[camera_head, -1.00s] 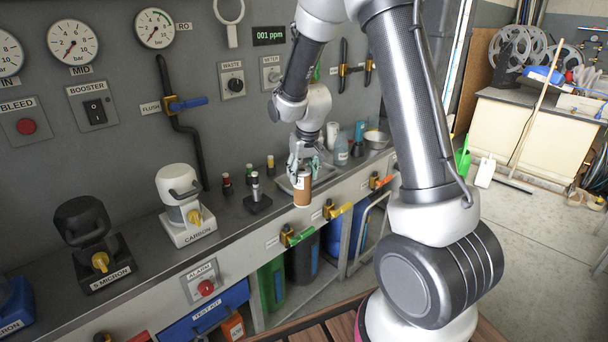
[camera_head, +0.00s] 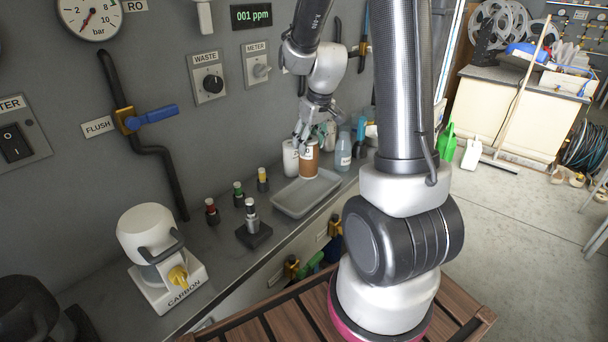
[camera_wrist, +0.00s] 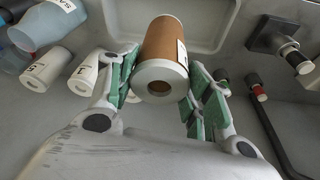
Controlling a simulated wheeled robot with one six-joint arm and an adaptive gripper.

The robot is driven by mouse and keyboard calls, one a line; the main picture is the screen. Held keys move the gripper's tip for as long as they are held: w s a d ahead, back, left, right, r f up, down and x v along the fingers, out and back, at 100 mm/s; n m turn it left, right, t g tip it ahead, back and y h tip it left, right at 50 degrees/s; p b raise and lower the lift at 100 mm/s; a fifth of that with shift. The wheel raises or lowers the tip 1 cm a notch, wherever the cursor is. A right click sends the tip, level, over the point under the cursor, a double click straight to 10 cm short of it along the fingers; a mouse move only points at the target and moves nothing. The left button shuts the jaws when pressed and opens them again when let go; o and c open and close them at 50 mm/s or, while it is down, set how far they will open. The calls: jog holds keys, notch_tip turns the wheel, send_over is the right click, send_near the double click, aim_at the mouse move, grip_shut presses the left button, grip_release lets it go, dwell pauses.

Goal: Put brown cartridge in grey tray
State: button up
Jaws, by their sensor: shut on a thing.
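The brown cartridge (camera_head: 309,160) is a brown cylinder with white ends and a white label. My gripper (camera_head: 312,140) is shut on it and holds it upright near the far end of the grey tray (camera_head: 291,206). In the wrist view the cartridge (camera_wrist: 164,55) sits between my green-padded fingers (camera_wrist: 160,90), with part of the tray (camera_wrist: 216,38) beyond it. The tray is shallow, rectangular and looks empty, lying on the bench. The cartridge's height over the bench is hard to tell.
A white cartridge (camera_head: 290,158) stands close to the left of the brown one. A clear bottle (camera_head: 343,150) is to the right. Small vials (camera_head: 238,195) and a dark block (camera_head: 253,232) stand left of the tray. A white CARBON filter housing (camera_head: 156,255) is nearer.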

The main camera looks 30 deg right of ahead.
aim_at(309, 163)
notch_tip(309, 163, down, 7)
jog(key=shift+f, duration=0.2)
dwell(0.3)
jog(key=o, duration=1.6)
jog(key=shift+f, duration=0.1)
jog(key=shift+c, duration=0.2)
jog(key=v, duration=1.2)
jog(key=shift+a, duration=0.1)
jog(key=s+a+r+m, duration=0.1)
jog(key=s+a+r, duration=0.2)
jog(key=s+r, duration=0.3)
jog(key=s+a+r+t, duration=0.1)
jog(key=s+r, duration=0.5)
jog(key=s, duration=0.8)
jog(key=shift+s+a+m+h, duration=0.3)
jog(key=shift+a+m, duration=0.1)
jog(key=shift+a, duration=0.45)
jog(key=shift+r, duration=0.1)
